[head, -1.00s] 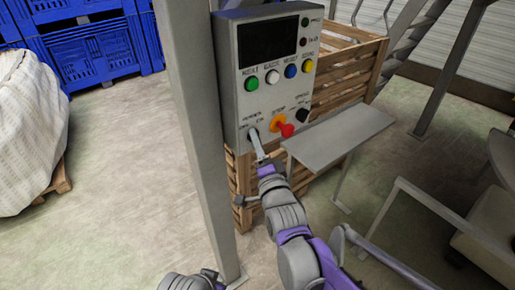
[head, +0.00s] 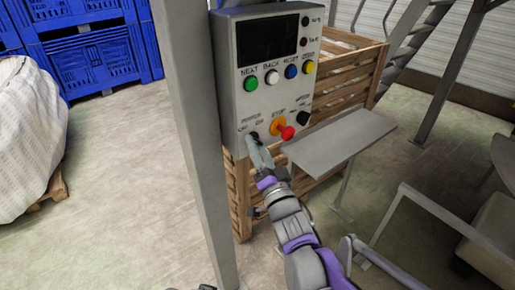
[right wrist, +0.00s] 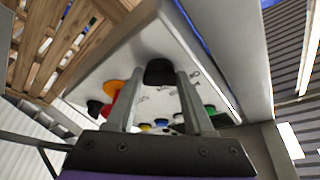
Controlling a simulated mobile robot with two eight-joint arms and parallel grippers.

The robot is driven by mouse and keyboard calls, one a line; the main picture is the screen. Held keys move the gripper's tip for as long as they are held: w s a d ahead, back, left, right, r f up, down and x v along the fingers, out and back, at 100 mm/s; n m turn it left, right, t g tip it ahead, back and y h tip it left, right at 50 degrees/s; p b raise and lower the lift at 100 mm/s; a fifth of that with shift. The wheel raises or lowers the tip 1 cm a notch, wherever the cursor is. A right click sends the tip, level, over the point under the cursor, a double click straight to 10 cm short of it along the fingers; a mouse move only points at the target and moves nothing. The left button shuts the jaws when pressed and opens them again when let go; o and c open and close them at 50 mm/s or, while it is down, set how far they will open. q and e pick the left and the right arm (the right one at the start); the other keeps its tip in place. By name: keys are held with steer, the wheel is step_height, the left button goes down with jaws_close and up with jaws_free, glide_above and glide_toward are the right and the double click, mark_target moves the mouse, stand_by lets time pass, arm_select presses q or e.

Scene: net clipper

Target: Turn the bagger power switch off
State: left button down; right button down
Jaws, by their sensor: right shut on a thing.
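The grey control box (head: 240,105) hangs on the post, and its power switch, a black knob (head: 253,136), sits at the lower left under a "POWER" label. My right gripper (head: 257,149) reaches it from below and is shut on it. In the right wrist view the black knob (right wrist: 159,72) is between the two fingertips. The fingers hide most of the switch in the head view, so I cannot tell which way it points. My left gripper is not in view.
The red stop button (head: 287,132) on its yellow base is close to the right of my fingers. A black knob (head: 303,117) sits beyond it. A grey shelf (head: 340,142) juts out to the right, and the post (head: 195,130) stands at left.

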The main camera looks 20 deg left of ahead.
steer(key=shift+c, duration=1.4)
jaws_free()
steer(key=v, duration=1)
steer(key=shift+s+d, duration=0.3)
